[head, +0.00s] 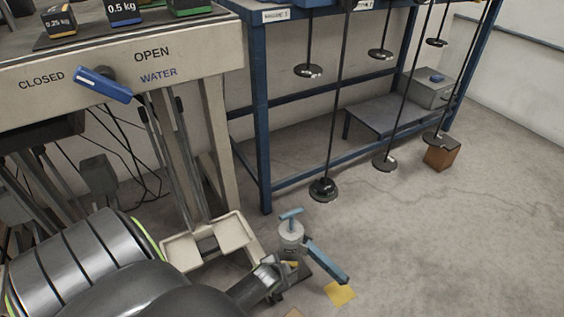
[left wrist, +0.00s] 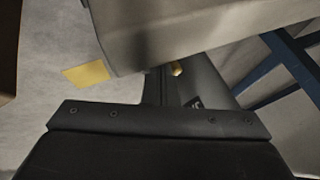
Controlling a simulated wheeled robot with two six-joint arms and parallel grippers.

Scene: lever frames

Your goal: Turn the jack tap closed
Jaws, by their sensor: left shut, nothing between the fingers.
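A small pale grey jack (head: 291,236) with a blue T-shaped top stands on the floor, low in the middle of the head view. A blue lever (head: 327,262) slopes from it to the lower right. A small brass-yellow piece shows at its base, seemingly the tap (head: 293,264); it also shows in the left wrist view (left wrist: 177,69). Which way the tap is turned cannot be told. My left gripper (head: 273,272) is shut and empty, close beside the jack's base on its left. Whether it touches the tap cannot be told. My right gripper is not in view.
A beige frame (head: 213,120) at the left carries a blue water handle (head: 104,84) marked OPEN and CLOSED. A blue rack (head: 257,110) with hanging weights stands behind. A yellow patch (head: 340,293) lies on the floor.

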